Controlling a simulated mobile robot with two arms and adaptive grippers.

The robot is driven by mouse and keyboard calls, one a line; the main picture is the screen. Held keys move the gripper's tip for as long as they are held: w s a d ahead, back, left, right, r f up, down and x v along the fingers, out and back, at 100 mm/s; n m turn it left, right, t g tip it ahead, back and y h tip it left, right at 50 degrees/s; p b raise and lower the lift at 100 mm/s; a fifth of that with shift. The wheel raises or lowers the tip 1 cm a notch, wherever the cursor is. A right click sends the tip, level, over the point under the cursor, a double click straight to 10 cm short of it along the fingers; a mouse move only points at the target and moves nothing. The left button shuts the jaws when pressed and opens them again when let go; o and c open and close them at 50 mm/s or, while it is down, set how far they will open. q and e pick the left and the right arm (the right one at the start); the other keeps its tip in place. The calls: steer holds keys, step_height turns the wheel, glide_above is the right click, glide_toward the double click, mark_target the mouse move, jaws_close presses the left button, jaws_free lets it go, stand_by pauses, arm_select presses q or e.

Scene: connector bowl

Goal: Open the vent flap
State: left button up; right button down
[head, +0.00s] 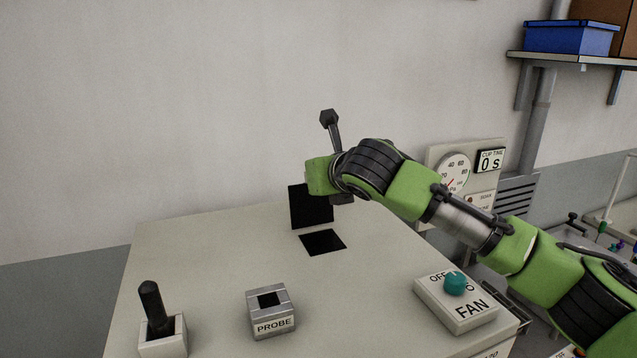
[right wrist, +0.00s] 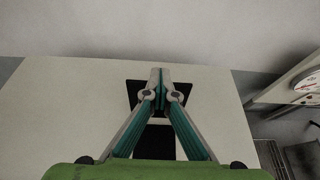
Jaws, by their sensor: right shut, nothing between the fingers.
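The vent flap (head: 308,208) is a black square plate. It stands upright behind a dark square opening (head: 322,241) in the pale top of the cabinet. My right gripper is partly hidden behind its own green wrist in the head view, just above and to the right of the flap. In the right wrist view my right gripper (right wrist: 160,75) is shut and empty, with its fingertips in front of the dark flap (right wrist: 183,90). I cannot tell whether they touch it. The opening also shows below, between the fingers (right wrist: 155,143). My left gripper is not in view.
On the cabinet top (head: 205,270) are a black lever (head: 153,305), a metal PROBE block (head: 271,310) and a FAN box (head: 455,300) with a teal knob. A gauge panel (head: 452,172) stands at the right. Left of the flap, the top is clear.

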steer(key=shift+w+a+f, duration=0.2)
steer(key=shift+w+f, duration=0.15)
steer(key=shift+f, duration=0.15)
steer(key=shift+w+a+f, duration=0.15)
steer(key=shift+w+a, duration=0.05)
steer(key=shift+w, duration=0.35)
